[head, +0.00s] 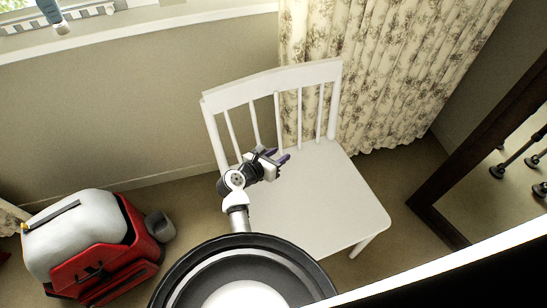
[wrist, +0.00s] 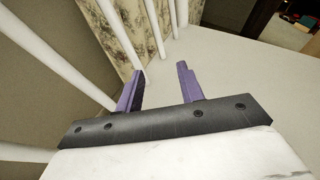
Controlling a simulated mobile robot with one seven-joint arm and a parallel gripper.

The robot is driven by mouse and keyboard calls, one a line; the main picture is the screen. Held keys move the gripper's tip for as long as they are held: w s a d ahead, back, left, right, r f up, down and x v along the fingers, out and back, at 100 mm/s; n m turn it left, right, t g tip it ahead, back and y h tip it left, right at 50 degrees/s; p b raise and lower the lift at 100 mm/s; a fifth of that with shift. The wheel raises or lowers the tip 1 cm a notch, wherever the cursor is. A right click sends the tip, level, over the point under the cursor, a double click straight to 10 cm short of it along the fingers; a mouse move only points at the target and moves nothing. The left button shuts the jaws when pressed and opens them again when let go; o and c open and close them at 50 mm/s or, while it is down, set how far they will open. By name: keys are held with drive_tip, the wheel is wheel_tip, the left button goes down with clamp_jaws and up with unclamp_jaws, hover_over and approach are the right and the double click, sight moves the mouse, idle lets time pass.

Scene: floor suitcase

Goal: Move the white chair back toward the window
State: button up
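The white chair (head: 325,197) stands in the middle of the head view, its slatted back toward the wall and curtain and its seat toward me. My gripper (head: 282,156) is over the seat's left rear part, close to the back slats. In the wrist view the purple fingers (wrist: 160,85) are apart with nothing between them, and white slats (wrist: 154,25) rise just beyond. The white seat (wrist: 235,85) shows to the right of the fingers. I cannot tell whether a finger touches the chair. The window (head: 30,15) is at the top left.
A red and white suitcase (head: 95,255) stands on the floor at the lower left, with a small grey object (head: 160,226) beside it. A floral curtain (head: 390,70) hangs behind the chair. A dark-framed mirror (head: 475,165) stands at the right. Some carpet between suitcase and chair is clear.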

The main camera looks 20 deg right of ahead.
drive_tip(key=shift+v, duration=1.25)
